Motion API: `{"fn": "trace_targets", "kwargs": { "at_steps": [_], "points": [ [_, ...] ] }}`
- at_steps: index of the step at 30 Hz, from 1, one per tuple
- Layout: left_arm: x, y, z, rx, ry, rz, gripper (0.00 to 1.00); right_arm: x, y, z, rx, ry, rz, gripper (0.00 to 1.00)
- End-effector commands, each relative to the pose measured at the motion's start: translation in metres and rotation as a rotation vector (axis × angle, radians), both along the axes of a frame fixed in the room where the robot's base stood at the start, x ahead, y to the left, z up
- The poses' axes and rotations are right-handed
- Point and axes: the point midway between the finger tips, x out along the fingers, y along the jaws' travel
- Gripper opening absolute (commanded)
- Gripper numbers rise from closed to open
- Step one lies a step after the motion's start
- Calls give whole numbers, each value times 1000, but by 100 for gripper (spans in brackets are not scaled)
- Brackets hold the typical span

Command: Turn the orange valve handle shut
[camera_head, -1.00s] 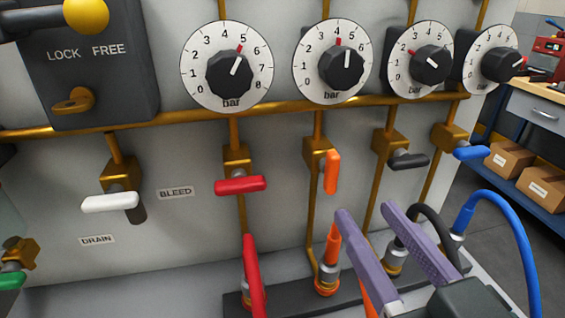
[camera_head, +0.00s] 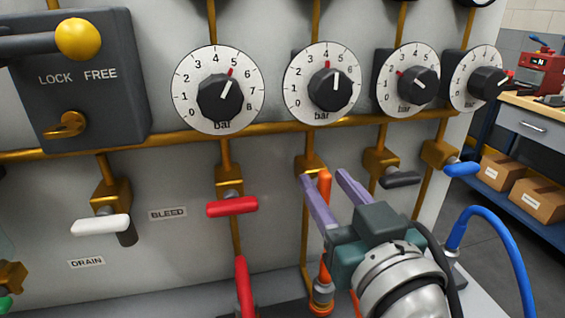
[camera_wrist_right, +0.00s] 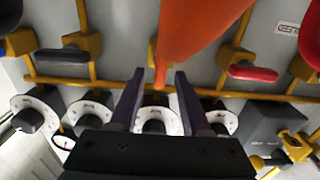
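The orange valve handle (camera_head: 324,186) hangs upright from its brass valve (camera_head: 309,163), below the second dial. My right gripper (camera_head: 322,175) reaches up to it with its purple fingers spread, one on each side of the handle in the head view. In the right wrist view, an orange piece that looks like the handle (camera_wrist_right: 160,76) shows in the gap between the fingertips (camera_wrist_right: 160,74), with space on both sides. Whether the tips are fully level with it in depth is unclear. My left gripper is not in view.
A red handle (camera_head: 232,207) lies to the left and a dark grey handle (camera_head: 402,179) to the right. A large orange shape, apparently the hose (camera_wrist_right: 205,22), is close to the wrist camera. A blue hose (camera_head: 512,255) arcs at the right. Dials line the panel above.

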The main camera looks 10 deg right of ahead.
Motion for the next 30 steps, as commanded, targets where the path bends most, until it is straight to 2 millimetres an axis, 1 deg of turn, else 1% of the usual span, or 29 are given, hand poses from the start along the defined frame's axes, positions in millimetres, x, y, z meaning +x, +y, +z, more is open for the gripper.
{"fn": "trace_targets", "kwargs": {
  "at_steps": [1, 2, 9, 12, 25, 30],
  "points": [
    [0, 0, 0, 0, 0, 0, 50, 0, 0, 0, 0, 0, 0, 40],
    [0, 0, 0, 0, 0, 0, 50, 0, 0, 0, 0, 0, 0, 37],
    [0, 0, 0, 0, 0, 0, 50, 0, 0, 0, 0, 0, 0, 10],
    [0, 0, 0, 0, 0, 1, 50, 0, 0, 0, -1, 0, 0, 0],
    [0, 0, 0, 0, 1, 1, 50, 0, 0, 0, 1, -1, 0, 0],
    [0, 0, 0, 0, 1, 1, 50, 0, -1, 0, 28, 0, 0, 0]
  ]
}}
